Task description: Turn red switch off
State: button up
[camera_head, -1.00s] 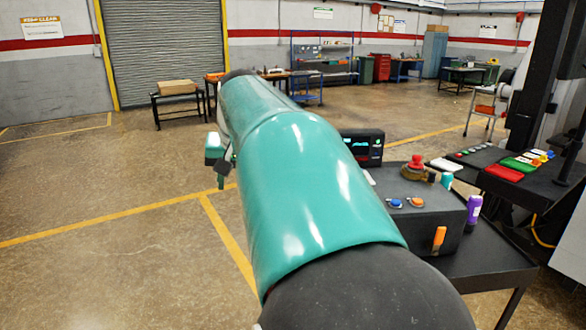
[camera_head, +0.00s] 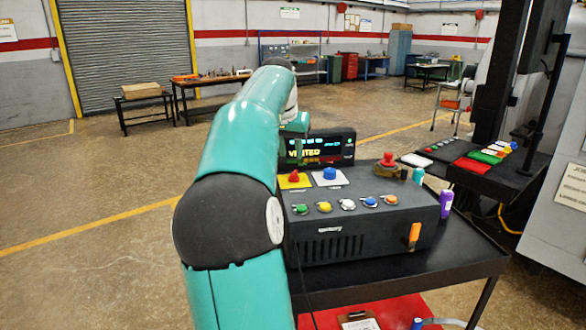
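A dark control box (camera_head: 345,240) stands on a black cart. On its top, at the left, a red rotary switch (camera_head: 294,176) sits on a yellow plate, with a blue knob (camera_head: 329,173) on a white plate to its right. My teal arm reaches forward along the left side of the box. My gripper (camera_head: 300,136) is small and partly hidden by my arm. It appears above and behind the red switch, in front of the display, and apart from the switch. Its fingers are too small to tell open from shut.
A display (camera_head: 320,147) with lit text stands behind the switches. The floor left of my arm is clear.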

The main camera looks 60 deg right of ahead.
aim_at(294, 172)
jog(key=x, duration=0.7)
jog(key=shift+w+d+f, duration=0.1)
jog(key=shift+w+f, duration=0.05)
jog(key=shift+f, duration=0.05)
grip_shut()
